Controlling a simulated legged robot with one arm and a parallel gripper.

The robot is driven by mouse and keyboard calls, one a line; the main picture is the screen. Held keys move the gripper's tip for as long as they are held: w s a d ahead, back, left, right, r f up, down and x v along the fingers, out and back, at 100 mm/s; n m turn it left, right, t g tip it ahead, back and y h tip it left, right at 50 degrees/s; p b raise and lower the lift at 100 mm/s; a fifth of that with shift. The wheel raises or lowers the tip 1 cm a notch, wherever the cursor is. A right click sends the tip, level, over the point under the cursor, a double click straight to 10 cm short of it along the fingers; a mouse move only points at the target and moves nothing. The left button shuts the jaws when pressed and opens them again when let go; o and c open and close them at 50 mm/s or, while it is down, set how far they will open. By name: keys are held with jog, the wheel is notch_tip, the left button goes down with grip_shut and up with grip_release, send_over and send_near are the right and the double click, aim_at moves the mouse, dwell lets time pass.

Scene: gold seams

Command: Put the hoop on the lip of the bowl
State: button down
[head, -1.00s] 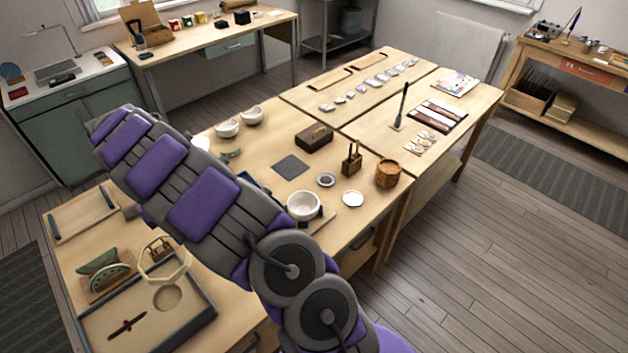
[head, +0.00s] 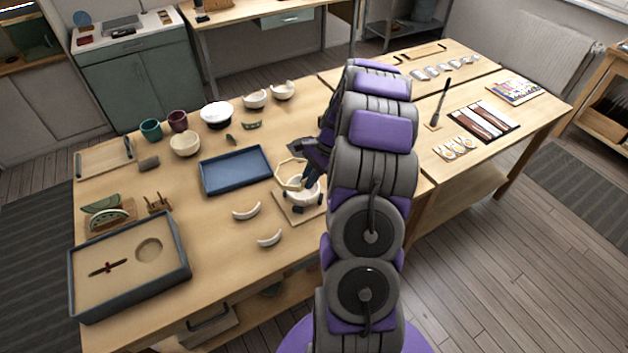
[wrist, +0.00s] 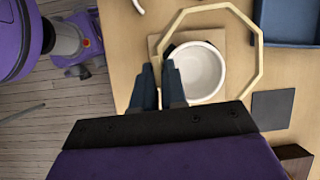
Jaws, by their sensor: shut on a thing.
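The hoop is a pale wooden octagonal ring (head: 278,175); it also shows in the wrist view (wrist: 259,50). My gripper (head: 309,179) is shut on the hoop's near side; in the wrist view its dark fingers (wrist: 160,75) meet the left part of the ring. The white bowl (head: 296,194) stands upright on a small wooden board (head: 284,208) with dark posts around it. In the wrist view the bowl (wrist: 199,72) lies mostly inside the hoop's outline, with the hoop offset up and right. The hoop appears above the bowl; the gap cannot be told. My fingers hide part of the bowl.
A blue tray (head: 236,189) lies left of the bowl. Two curved white shards (head: 246,212) (head: 269,239) lie in front. A dark-edged sand tray (head: 185,268) is at front left. Cups and bowls stand at the back. A dark square (wrist: 272,109) lies right of the bowl.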

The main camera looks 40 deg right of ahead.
jog(key=shift+m, duration=0.4)
jog(key=shift+s+d+f+b, duration=0.1)
jog(key=shift+d+f+b, duration=0.15)
jog(key=shift+f+b, duration=0.35)
jog(key=shift+s+d+f+b, duration=0.1)
jog(key=shift+d+f+b, duration=0.2)
jog(key=shift+f, duration=0.55)
jog(key=shift+s+d+f+b, duration=0.1)
jog(key=shift+d+f+b, duration=0.05)
jog(key=shift+f+b, duration=0.45)
jog(key=shift+d+f, duration=0.75)
jog(key=shift+a+r, duration=0.15)
jog(key=shift+a, duration=0.45)
jog(key=shift+d, duration=0.1)
